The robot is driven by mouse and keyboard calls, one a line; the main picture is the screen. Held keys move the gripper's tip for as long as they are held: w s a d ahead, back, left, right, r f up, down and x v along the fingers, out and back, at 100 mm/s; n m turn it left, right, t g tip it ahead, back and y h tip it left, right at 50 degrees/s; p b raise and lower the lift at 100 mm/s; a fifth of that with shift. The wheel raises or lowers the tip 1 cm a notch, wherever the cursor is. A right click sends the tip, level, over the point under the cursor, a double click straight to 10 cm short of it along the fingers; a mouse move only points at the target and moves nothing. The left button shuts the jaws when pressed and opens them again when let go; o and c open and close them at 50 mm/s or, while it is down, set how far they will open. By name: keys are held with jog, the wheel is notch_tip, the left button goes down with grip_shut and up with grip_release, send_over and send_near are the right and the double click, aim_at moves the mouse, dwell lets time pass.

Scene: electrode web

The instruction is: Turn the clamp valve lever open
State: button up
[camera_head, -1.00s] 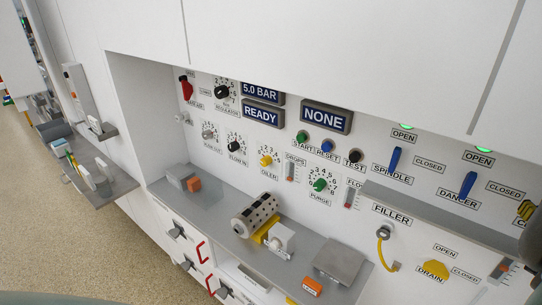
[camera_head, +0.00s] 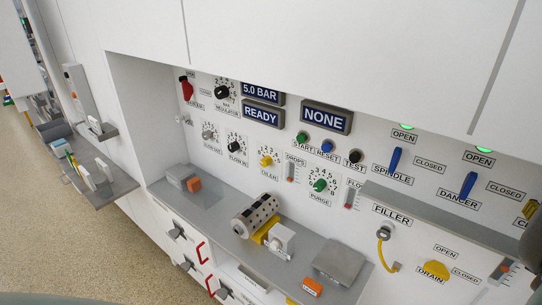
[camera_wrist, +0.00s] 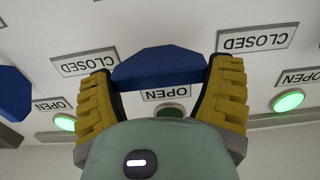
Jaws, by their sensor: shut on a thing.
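In the wrist view, which is upside down, a blue lever (camera_wrist: 160,67) lies crosswise between the two yellow ribbed fingers of my gripper (camera_wrist: 165,85). The fingers are shut on its ends. An OPEN label (camera_wrist: 166,94) is just below it, and a CLOSED label (camera_wrist: 85,62) is to its left. A green lamp (camera_wrist: 171,110), darker than its neighbours, is partly hidden by my gripper. In the head view, a yellow finger of my gripper (camera_head: 530,209) shows at the right edge, over a label cut off after "C". The lever itself is hidden there.
Blue spindle (camera_head: 394,160) and dancer (camera_head: 468,186) levers stand left of my gripper, both pointing up toward OPEN. A grey shelf (camera_head: 440,215) juts out below them. The yellow drain handle (camera_head: 435,269) is under that shelf.

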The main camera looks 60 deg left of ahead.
jog(key=shift+a+n, duration=0.1)
jog(key=shift+n, duration=1.1)
jog(key=shift+s+a+n, duration=0.1)
jog(key=shift+a+n, duration=0.1)
jog(key=shift+n, duration=0.5)
jog(key=n, duration=0.1)
jog(key=n+b, duration=0.1)
jog(key=n, duration=0.3)
jog(key=shift+a+f+b, duration=0.1)
jog(key=shift+f+b, duration=0.2)
jog(key=n+b, duration=0.1)
jog(key=n, duration=0.1)
jog(key=n+b, duration=0.2)
jog(key=n, duration=0.1)
jog(key=shift+a+f+n, duration=0.1)
jog(key=shift+f+n, duration=0.1)
jog(key=shift+n, duration=0.1)
jog(key=shift+n+b, duration=1.4)
jog(key=shift+n, duration=0.3)
